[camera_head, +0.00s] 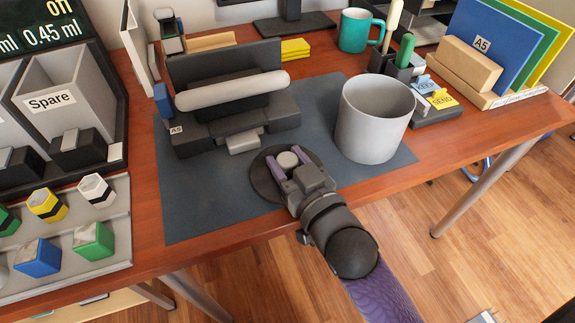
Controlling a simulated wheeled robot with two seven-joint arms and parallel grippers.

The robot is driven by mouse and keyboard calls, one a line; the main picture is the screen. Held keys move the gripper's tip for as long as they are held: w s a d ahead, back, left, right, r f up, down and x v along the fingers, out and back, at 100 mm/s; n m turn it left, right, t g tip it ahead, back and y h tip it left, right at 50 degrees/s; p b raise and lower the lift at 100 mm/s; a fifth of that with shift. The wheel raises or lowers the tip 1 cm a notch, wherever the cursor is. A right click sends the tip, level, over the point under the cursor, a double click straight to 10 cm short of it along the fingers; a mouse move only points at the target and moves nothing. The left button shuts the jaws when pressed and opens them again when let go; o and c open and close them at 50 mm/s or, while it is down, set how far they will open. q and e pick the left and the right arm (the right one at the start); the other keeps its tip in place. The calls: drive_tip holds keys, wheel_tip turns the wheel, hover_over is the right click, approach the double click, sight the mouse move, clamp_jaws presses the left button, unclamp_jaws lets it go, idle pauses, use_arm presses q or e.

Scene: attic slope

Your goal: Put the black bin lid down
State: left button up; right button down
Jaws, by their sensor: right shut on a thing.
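The black bin lid (263,183) is a round dark disc with a pale grey knob on top. It is over the blue-grey desk mat (190,205) near the mat's front edge, to the left of the bin. I cannot tell if it touches the mat or is held just above it. My right gripper (289,162) comes in from the bottom right, its two purple fingers shut on the knob. The gripper body hides the lid's near right part. The light grey bin (372,125) stands open on the mat's right side. My left gripper is not in view.
A black device (225,70) with a grey roller stands behind the lid. Left are a "Spare" bin rack (55,100) and a tray of coloured blocks (70,225). A teal mug (355,30) and card holder (440,105) stand right. The mat's front left is clear.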

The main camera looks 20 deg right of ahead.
drive_tip(key=shift+s, duration=0.1)
drive_tip(key=shift+f, duration=0.2)
drive_tip(key=shift+c, duration=1)
unclamp_jaws()
